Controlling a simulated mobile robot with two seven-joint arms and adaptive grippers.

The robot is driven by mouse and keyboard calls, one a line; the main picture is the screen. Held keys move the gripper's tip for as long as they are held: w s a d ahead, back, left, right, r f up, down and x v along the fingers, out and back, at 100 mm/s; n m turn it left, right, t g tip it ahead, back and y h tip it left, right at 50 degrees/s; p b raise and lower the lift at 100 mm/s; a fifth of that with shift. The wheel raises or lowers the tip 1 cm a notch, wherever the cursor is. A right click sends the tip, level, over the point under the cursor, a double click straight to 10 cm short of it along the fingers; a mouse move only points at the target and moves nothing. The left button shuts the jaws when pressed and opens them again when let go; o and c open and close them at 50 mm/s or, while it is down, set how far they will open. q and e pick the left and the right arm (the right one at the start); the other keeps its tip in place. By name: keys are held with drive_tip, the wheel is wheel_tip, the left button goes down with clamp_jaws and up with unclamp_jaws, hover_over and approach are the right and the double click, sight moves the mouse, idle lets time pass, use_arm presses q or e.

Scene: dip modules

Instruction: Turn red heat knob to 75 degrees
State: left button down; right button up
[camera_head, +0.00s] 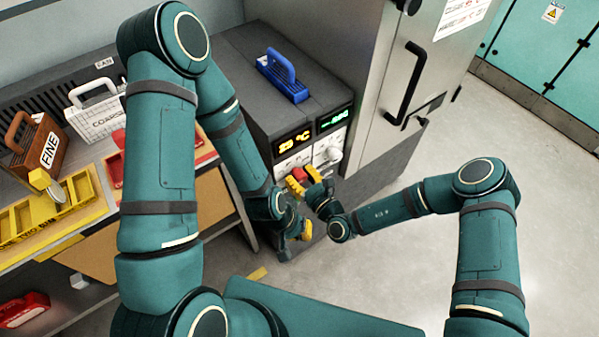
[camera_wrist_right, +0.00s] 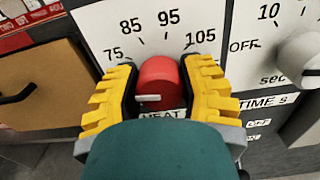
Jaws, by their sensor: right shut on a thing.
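The red heat knob (camera_wrist_right: 158,76) sits on a white dial plate marked 75, 85, 95 and 105, above a partly covered HEAT label. The white line on the knob points left in the right wrist view, below the 75 mark. My right gripper (camera_wrist_right: 159,88) has its yellow fingers on both sides of the knob and is shut on it. In the head view the right gripper (camera_head: 303,181) is at the machine's front, over the red knob (camera_head: 298,174). My left gripper (camera_head: 304,230) hangs lower, apart from the knob; its finger gap is unclear.
A grey-white timer knob (camera_wrist_right: 304,60) with OFF and 10 marks is right of the heat dial. An orange temperature display (camera_head: 293,142) and a green display (camera_head: 334,117) are above. A workbench with a yellow tray (camera_head: 50,220) stands left. Open floor (camera_head: 520,170) lies right.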

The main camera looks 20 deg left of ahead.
sight(303, 180)
drive_tip(key=shift+m+p, duration=1.05)
drive_tip(key=shift+m, duration=1.15)
drive_tip(key=o, duration=1.2)
drive_tip(key=shift+w, duration=0.1)
drive_tip(key=v, duration=0.7)
drive_tip(key=shift+s+d, duration=0.2)
